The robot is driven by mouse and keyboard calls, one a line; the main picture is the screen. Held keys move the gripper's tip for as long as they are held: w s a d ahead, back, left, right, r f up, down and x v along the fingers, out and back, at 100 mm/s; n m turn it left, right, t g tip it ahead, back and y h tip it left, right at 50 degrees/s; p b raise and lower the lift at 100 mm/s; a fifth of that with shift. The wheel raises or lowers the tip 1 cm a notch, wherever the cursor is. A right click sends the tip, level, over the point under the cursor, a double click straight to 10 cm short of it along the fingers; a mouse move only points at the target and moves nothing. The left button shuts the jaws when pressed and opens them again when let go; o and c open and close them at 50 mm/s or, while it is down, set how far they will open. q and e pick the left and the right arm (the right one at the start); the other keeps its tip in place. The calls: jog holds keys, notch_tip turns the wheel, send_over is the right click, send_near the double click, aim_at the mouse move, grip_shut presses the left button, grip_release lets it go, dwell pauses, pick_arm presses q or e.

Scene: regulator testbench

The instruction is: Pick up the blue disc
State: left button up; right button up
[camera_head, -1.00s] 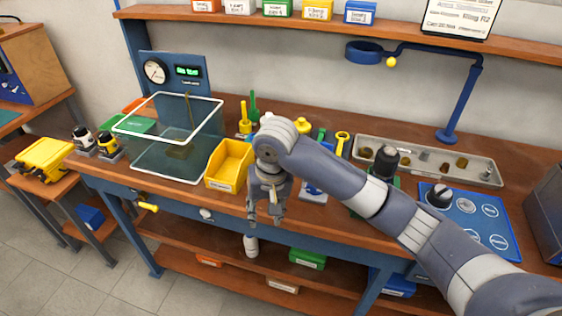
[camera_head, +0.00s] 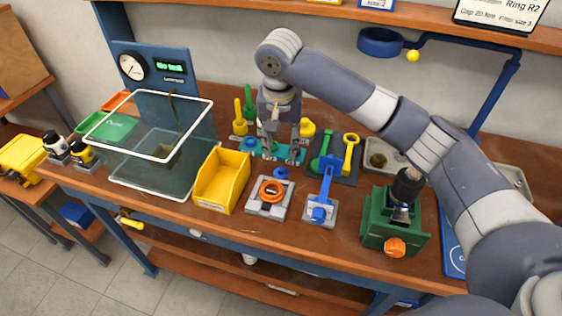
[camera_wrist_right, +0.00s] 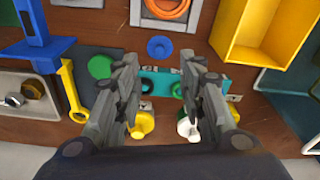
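A small blue disc (camera_head: 281,172) lies flat on the wooden bench, between an orange ring on a grey block and a teal rack. In the right wrist view the blue disc (camera_wrist_right: 159,47) is unobstructed, just beyond the fingertips. My right gripper (camera_head: 280,153) points down over the teal rack, slightly behind the disc. In the right wrist view the right gripper's fingers (camera_wrist_right: 160,76) are spread apart with nothing held between them. The teal rack (camera_wrist_right: 158,83) shows below the gap. My left gripper is in neither view.
The orange ring (camera_head: 272,190) on its grey block, a yellow bin (camera_head: 222,181) and a blue stand (camera_head: 325,190) surround the disc. A green fixture (camera_head: 394,222) stands to the right. A glass tank (camera_head: 150,150) is at left. Yellow and green upright parts stand behind.

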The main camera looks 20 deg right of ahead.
send_over(281, 170)
jog(key=s, duration=0.2)
jog(key=f, duration=0.4)
jog(key=shift+w+a, duration=0.2)
jog(key=shift+a, duration=0.05)
jog(key=shift+w+f, duration=0.15)
jog(key=shift+f, duration=0.2)
jog(key=f, duration=0.1)
jog(key=f+p, duration=0.1)
jog(key=f, duration=0.1)
jog(key=w+f, duration=0.1)
jog(key=shift+w+d+f, duration=0.1)
jog(key=shift+d+f, duration=0.2)
jog(key=shift+f, duration=0.05)
jog(key=c, duration=0.3)
jog(key=shift+c, duration=0.4)
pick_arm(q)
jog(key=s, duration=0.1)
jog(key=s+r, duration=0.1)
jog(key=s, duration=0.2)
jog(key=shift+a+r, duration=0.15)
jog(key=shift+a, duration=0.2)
pick_arm(e)
jog(key=shift+c, duration=0.6)
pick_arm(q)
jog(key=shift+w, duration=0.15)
pick_arm(e)
jog(key=shift+c, duration=0.2)
